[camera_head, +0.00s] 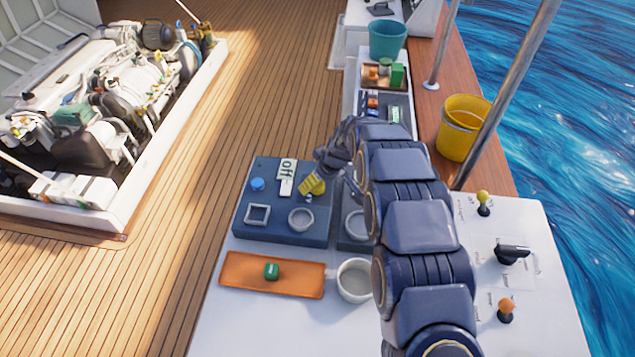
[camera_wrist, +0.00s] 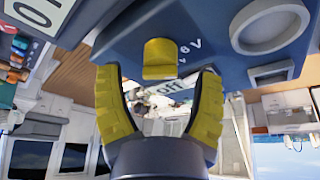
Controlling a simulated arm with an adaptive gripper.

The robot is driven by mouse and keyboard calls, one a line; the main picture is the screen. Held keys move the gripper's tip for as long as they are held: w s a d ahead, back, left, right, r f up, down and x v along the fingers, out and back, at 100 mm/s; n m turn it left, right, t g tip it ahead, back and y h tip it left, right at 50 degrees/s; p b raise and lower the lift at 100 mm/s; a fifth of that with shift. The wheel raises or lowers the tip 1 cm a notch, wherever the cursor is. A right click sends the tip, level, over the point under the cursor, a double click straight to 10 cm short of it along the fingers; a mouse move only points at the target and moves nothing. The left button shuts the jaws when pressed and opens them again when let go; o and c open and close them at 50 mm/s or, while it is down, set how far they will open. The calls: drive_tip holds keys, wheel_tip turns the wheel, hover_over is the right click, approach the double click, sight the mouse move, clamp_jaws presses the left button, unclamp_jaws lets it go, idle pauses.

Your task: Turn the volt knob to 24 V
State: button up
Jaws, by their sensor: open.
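A yellow knob (camera_wrist: 160,58) stands out from the blue-grey panel (camera_wrist: 120,40) in the wrist view. A white "V" and part of another mark show beside it; I cannot read the full scale or the knob's setting. My gripper (camera_wrist: 158,76) is open, with its two yellow ribbed fingers on either side below the knob and a visible gap to each. In the head view my gripper (camera_head: 312,184) is over the blue-grey panel box (camera_head: 285,231), beside the white "off" plate (camera_head: 287,176). The knob cannot be told apart from the yellow fingers there.
The box carries a blue button (camera_head: 257,184), a square frame (camera_head: 257,215) and a round ring (camera_head: 301,219). In front are an orange tray (camera_head: 245,281) with a green block (camera_head: 271,271) and a grey cup (camera_head: 354,281). A black knob (camera_head: 512,253) and two levers stand at right.

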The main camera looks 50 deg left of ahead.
drive_tip(key=shift+x, duration=1.15)
drive_tip(key=c, duration=1.1)
